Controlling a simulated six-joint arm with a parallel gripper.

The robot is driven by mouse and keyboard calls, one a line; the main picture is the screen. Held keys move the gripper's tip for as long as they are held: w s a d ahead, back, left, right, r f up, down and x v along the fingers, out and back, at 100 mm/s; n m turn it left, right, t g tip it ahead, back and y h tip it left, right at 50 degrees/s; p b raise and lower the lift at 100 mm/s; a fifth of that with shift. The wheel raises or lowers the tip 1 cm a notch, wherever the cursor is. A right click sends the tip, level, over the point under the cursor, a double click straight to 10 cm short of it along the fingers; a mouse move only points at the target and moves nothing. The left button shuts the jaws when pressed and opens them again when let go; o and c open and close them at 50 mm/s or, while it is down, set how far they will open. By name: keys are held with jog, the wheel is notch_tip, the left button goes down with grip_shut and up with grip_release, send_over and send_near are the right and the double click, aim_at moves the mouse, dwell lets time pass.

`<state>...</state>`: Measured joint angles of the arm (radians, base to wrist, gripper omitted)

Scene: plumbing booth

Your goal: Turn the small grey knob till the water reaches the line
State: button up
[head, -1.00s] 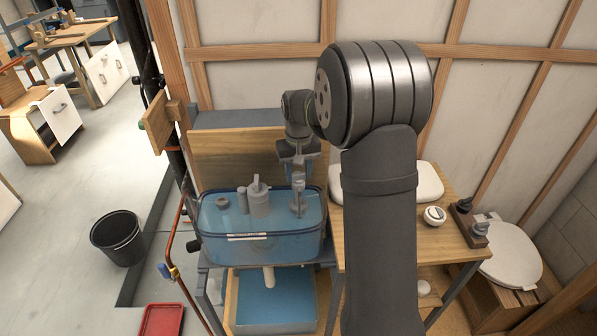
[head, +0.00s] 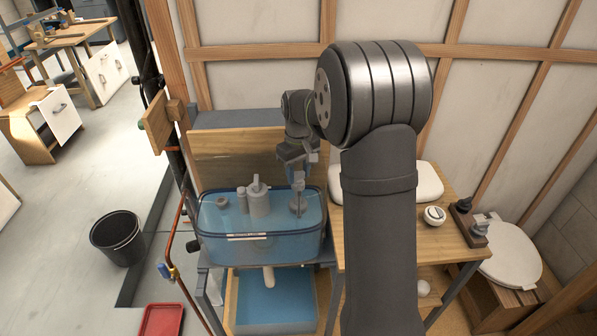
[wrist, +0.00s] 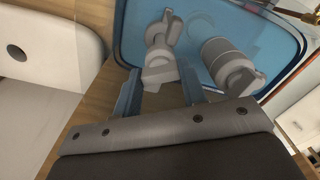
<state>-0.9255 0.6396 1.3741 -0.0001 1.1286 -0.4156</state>
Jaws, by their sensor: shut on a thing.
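The clear tank (head: 205,247) holds bluish water, and a pale line (head: 247,237) marks its front wall. I cannot tell exactly how the water surface stands against that line. My gripper (head: 299,182) points down over the tank's right part, above a slim grey valve (head: 298,207). In the wrist view the two blue fingers of my gripper (wrist: 160,88) are shut on the small grey knob (wrist: 159,73) at the top of that valve. The fingers hide the knob's sides. A thicker grey cylinder fitting (head: 258,203) stands to the left of the valve in the head view.
A white tank lid (head: 430,182) lies on the wooden bench to the right, with a round white part (head: 434,215) near it. A blue basin (head: 275,297) sits below the tank. A black bucket (head: 118,238) and red tray (head: 161,320) are on the floor.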

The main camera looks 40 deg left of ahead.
aim_at(298, 174)
jog(key=o, duration=1)
jog(key=shift+r, duration=0.1)
notch_tip(298, 174, up, 17)
jog(key=shift+r, duration=0.15)
notch_tip(298, 174, down, 18)
jog(key=shift+r, duration=0.25)
dwell(0.5)
jog(key=shift+r, duration=0.15)
